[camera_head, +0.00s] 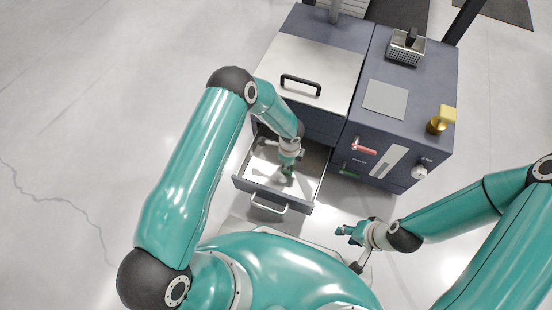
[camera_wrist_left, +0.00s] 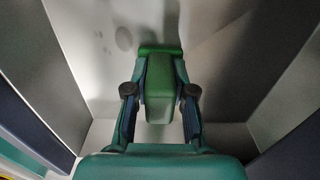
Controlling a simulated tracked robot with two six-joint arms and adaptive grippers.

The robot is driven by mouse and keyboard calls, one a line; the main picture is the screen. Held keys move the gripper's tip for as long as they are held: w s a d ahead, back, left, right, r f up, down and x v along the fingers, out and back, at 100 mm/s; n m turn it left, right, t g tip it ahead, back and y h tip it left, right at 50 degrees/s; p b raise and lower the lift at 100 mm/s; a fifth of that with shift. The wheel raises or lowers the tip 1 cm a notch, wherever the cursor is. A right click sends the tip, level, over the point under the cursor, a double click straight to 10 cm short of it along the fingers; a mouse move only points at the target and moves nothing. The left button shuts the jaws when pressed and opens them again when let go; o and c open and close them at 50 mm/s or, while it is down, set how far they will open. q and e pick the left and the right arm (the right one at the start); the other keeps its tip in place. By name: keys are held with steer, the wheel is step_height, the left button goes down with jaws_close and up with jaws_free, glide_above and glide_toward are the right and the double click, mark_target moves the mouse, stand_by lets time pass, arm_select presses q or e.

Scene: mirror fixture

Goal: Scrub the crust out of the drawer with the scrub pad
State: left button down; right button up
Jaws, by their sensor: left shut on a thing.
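The drawer (camera_head: 308,196) of the dark cabinet stands open, with a pale interior. My left gripper (camera_head: 287,171) reaches down into it. In the left wrist view, my left gripper (camera_wrist_left: 160,100) is shut on the green scrub pad (camera_wrist_left: 160,65), whose far end is at or close to the drawer floor; contact is unclear. Faint grey spots, perhaps the crust (camera_wrist_left: 124,38), show on the pale surface left of the pad. In the head view the pad is mostly hidden by the gripper. My right gripper (camera_head: 345,231) is outside the drawer to the right, its fingers too small to judge.
Drawer walls (camera_wrist_left: 75,50) stand close on both sides of my left gripper. Above the drawer is a pale lid with a black handle (camera_head: 301,84). The right cabinet carries a wire basket (camera_head: 405,48), a grey plate (camera_head: 385,99), a yellow-topped brass item (camera_head: 440,121) and a red handle (camera_head: 364,146).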

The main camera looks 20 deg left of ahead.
arm_select(q)
steer(key=shift+d+f, duration=0.1)
steer(key=shift+d, duration=0.4)
steer(key=shift+d+b, duration=0.3)
steer(key=shift+d, duration=0.5)
step_height(320, 180, up, 3)
steer(key=shift+d+f+p, duration=0.1)
steer(key=shift+p, duration=0.55)
step_height(320, 180, up, 6)
steer(key=p, duration=0.3)
steer(key=shift+f, duration=0.2)
